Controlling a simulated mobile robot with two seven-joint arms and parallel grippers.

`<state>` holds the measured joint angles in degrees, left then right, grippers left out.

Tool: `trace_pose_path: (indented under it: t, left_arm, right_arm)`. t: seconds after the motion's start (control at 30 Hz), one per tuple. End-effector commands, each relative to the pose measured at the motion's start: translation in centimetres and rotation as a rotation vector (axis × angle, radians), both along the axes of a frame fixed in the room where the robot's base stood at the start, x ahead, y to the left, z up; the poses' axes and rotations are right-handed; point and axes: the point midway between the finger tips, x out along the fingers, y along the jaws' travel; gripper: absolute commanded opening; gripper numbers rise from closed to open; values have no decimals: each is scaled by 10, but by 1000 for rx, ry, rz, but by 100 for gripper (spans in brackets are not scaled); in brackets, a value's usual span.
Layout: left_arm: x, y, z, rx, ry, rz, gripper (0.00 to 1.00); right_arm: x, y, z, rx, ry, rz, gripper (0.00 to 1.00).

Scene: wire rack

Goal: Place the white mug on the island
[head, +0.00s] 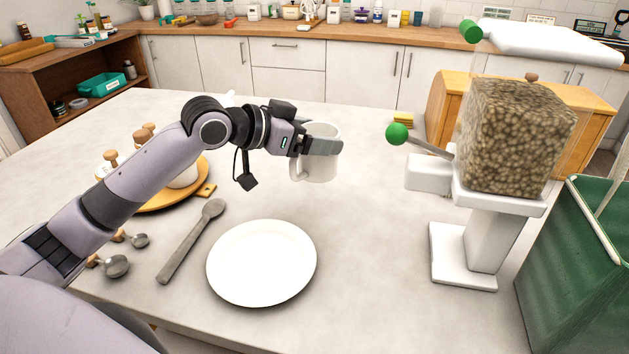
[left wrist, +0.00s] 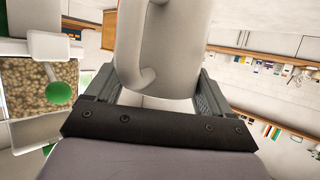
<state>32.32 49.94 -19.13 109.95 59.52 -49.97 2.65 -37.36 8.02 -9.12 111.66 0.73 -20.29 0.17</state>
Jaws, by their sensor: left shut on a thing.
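The white mug (head: 318,166) is in the middle of the head view, over the light grey island top (head: 375,220). My left gripper (head: 322,146) is shut on the mug, with a finger across its upper wall. In the left wrist view the mug (left wrist: 170,45) fills the space between the fingers, and its handle shows near the gripper's base. I cannot tell whether the mug's bottom touches the island or hangs just above it. My right gripper is in neither view.
A white plate (head: 262,262) lies in front of the mug, with a grey spoon (head: 190,242) to its left. A wooden tray (head: 160,200) with jars stands at left. A white dispenser (head: 480,235) and a green bin (head: 575,265) stand at right. The island between plate and dispenser is clear.

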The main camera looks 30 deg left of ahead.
Motion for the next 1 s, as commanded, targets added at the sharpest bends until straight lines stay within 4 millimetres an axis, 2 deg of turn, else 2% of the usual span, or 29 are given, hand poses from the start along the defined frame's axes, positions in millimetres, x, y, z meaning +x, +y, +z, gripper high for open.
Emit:
trace_pose_path:
  t: [0.03,0.2,0.43,0.67,1.0]
  left_arm:
    - [-1,0,-15,-3,4,1,40]
    - [0,0,-44,-3,-1,1,40]
    - [0,0,-60,-3,-2,0,40]
    - [0,0,-93,-2,0,0,40]
    - [0,0,-97,-2,-4,0,40]
  right_arm:
    - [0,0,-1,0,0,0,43]
    - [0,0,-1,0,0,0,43]
    - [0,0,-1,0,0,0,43]
    - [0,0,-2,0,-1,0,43]
    - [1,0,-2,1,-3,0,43]
